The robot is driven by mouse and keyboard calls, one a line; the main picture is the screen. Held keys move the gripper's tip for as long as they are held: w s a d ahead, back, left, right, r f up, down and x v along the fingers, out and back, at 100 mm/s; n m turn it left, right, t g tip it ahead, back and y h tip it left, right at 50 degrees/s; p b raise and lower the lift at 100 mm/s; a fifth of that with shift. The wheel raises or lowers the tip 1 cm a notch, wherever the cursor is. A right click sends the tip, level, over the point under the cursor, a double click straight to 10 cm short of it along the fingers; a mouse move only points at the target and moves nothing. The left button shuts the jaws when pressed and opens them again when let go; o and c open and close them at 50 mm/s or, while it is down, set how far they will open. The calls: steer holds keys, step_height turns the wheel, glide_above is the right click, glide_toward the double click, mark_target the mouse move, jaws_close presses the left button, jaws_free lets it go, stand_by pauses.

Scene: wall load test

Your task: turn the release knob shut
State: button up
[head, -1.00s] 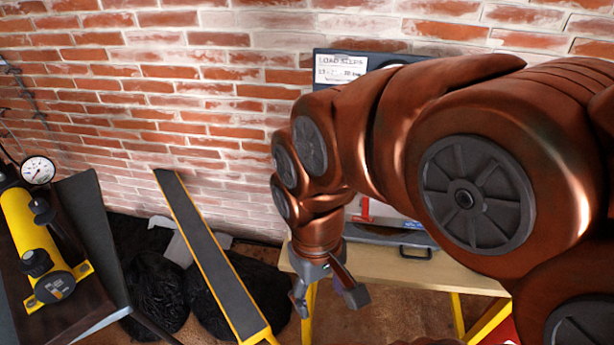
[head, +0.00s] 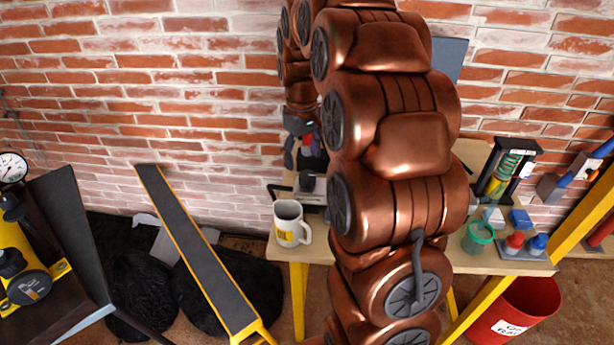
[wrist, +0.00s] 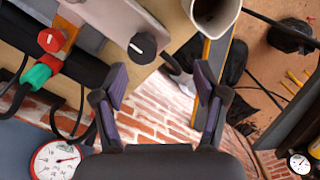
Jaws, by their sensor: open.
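A black round knob (wrist: 142,48) with a white pointer line sits on a pale panel (wrist: 105,22) in the wrist view. In the head view a dark knob (head: 307,181) shows on a small grey box on the bench. A yellow pump (head: 22,238) at the far left also carries black knobs (head: 11,262). No label shows which one is the release knob. My gripper (wrist: 161,82) is open and empty, its fingertips apart, with the panel knob beyond and between them, not touched. In the head view my gripper (head: 303,148) points down above the bench, partly hidden by my arm.
A mug (head: 288,225) stands at the bench's (head: 276,249) front left, close to the grey box. Red and green connectors (wrist: 40,75) and cables lie near the panel. A red bucket (head: 520,310) stands right.

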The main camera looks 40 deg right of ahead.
mark_target(307, 175)
steer(key=w+d, duration=0.1)
steer(key=d+f, duration=0.1)
steer(key=shift+w+d+f, duration=0.1)
steer(key=shift+w+d, duration=0.2)
steer(key=shift+w, duration=0.05)
steer(key=shift+f+p, duration=0.65)
steer(key=shift+f, duration=3.15)
steer(key=c, duration=1.1)
